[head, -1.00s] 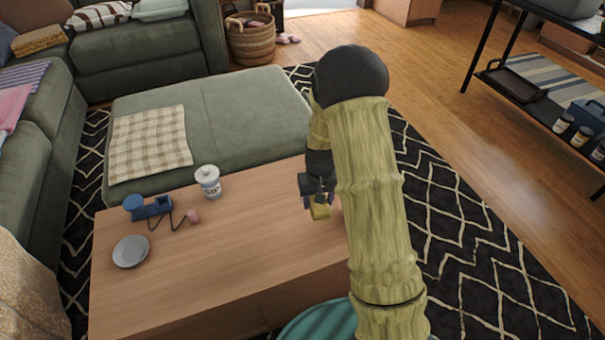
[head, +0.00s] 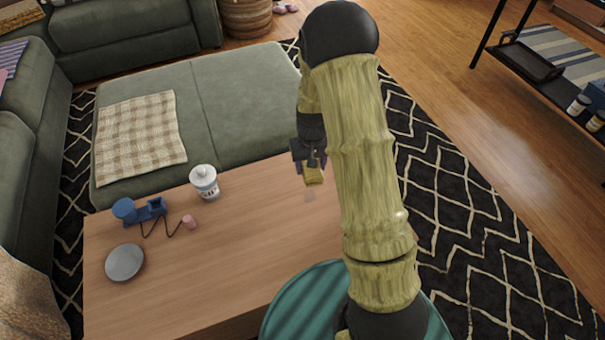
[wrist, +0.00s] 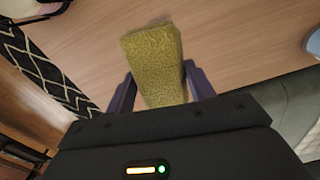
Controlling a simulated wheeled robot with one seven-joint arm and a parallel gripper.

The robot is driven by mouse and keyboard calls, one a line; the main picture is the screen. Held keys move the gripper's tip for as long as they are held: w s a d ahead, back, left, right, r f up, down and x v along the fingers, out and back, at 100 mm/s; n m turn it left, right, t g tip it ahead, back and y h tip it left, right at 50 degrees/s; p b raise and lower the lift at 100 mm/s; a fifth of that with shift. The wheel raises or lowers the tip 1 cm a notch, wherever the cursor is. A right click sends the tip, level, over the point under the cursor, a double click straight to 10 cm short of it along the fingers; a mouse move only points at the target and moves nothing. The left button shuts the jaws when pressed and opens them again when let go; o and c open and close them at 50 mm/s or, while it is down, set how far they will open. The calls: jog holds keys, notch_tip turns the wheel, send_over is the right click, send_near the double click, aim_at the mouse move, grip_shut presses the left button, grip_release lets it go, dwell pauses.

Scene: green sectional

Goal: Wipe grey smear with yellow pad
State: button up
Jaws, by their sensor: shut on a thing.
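My gripper (head: 312,172) is shut on the yellow pad (head: 313,177), near the far right edge of the wooden table. In the wrist view the pad (wrist: 153,65) is a rough yellow block between the two dark purple fingers of my gripper (wrist: 158,92). A faint greyish patch, seemingly the grey smear (head: 310,195), shows on the tabletop just nearer than the pad in the head view. The pad looks raised above the table, but I cannot tell the gap exactly.

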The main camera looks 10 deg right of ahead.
aim_at(305, 178)
jog(key=shift+s+r, duration=0.1)
jog(key=shift+s, duration=0.25)
jog(key=shift+s+a+p, duration=0.15)
jog(key=shift+s+p, duration=0.2)
jog(key=shift+p, duration=0.15)
jog(key=s+a+n+p, duration=0.1)
jog(key=s+a+p, duration=0.1)
jog(key=shift+s+a+f+n, duration=0.15)
jog(key=shift+s+f+n, duration=0.15)
jog(key=shift+s+n, duration=0.1)
jog(key=shift+f, duration=0.15)
jog(key=shift+w, duration=0.1)
jog(key=shift+f, duration=0.1)
